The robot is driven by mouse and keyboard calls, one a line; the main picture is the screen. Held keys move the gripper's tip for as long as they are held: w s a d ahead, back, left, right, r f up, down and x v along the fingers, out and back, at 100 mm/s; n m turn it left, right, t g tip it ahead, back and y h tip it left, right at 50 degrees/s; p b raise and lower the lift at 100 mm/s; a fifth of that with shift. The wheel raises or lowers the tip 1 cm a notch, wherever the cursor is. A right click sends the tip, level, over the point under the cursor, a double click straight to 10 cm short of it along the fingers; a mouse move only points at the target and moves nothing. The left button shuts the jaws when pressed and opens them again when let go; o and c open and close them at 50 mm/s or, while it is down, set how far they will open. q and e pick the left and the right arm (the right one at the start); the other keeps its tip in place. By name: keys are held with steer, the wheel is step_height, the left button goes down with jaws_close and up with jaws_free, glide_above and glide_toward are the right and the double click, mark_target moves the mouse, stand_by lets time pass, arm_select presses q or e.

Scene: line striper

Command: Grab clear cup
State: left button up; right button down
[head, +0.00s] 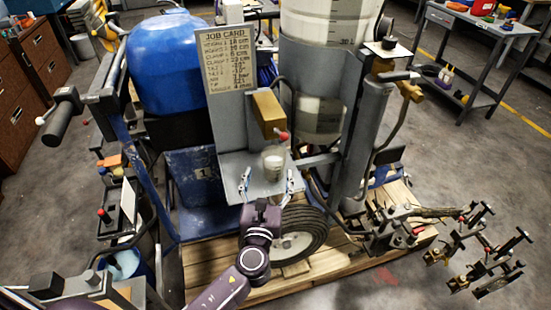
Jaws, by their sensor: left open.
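The clear cup (273,163) stands upright on a small grey metal shelf (238,170) at the front of the line striper, below a brass-coloured block with a red knob. It looks see-through with a pale tint. My left gripper (268,181) reaches up from below, just in front of the shelf. Its two fingers are spread open, one toward each side of the cup's lower part. I cannot tell whether they touch it. My right gripper is out of view.
A job card (228,62) stands upright behind the shelf. A blue tank (172,62) is at left and a large clear-walled container (330,25) at right. A black wheel (303,232) sits below the shelf. Several clamps stick out at lower right.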

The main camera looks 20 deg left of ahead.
mark_target(272, 164)
arm_select(q)
steer(key=shift+w+a+r, duration=0.1)
steer(key=shift+w+r, duration=0.15)
steer(key=shift+w, duration=0.35)
steer(key=shift+w+a+r, duration=0.1)
steer(key=shift+w+r, duration=0.1)
steer(key=shift+w, duration=0.4)
steer(key=shift+w+r+p, duration=0.15)
steer(key=shift+w+p, duration=0.3)
steer(key=shift+w, duration=0.8)
steer(key=shift+x, duration=1.15)
steer(key=shift+w, duration=0.45)
steer(key=c, duration=0.9)
steer(key=shift+w, duration=0.1)
steer(key=c, duration=0.6)
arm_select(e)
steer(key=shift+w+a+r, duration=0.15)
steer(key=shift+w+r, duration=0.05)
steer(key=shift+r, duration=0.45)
